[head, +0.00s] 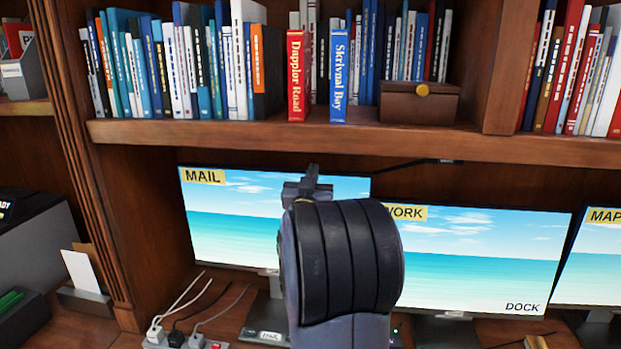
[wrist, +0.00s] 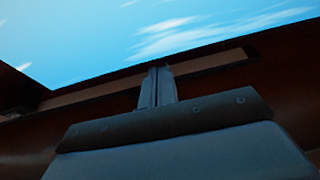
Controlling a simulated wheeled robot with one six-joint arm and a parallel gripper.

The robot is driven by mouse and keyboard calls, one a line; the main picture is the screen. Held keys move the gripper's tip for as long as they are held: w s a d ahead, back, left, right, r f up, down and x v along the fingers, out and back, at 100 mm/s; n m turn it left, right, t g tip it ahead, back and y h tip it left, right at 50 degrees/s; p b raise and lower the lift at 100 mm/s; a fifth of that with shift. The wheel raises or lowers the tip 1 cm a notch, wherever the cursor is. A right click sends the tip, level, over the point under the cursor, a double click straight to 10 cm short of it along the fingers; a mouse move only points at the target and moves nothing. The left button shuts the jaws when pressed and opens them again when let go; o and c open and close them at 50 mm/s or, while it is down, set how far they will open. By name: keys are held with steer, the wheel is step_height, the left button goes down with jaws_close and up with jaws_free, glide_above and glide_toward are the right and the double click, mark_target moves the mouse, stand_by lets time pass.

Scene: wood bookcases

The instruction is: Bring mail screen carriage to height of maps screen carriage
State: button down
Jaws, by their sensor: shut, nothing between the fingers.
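The mail screen (head: 225,225) is at the left of the head view, partly hidden by my arm. Its top edge sits closer to the shelf above than those of the other screens. Its stand base (head: 258,318) is on the desk; its carriage is hidden. The maps screen (head: 592,262) is cut off at the right edge, lower in the picture; its carriage is not visible. My gripper (head: 312,172) is in front of the mail screen's upper right part. In the wrist view my gripper (wrist: 157,72) is shut and empty near a screen's dark edge; contact is unclear.
The work screen (head: 480,255) stands between the two. A shelf (head: 230,132) with books and a brown box (head: 420,104) runs above. A power strip with plugs (head: 185,340) and cables lies on the desk at left. A card holder (head: 85,298) stands farther left.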

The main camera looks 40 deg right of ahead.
steer(key=shift+d, duration=0.1)
stand_by(0.3)
step_height(320, 180, down, 5)
steer(key=b, duration=0.5)
steer(key=shift+r, duration=0.2)
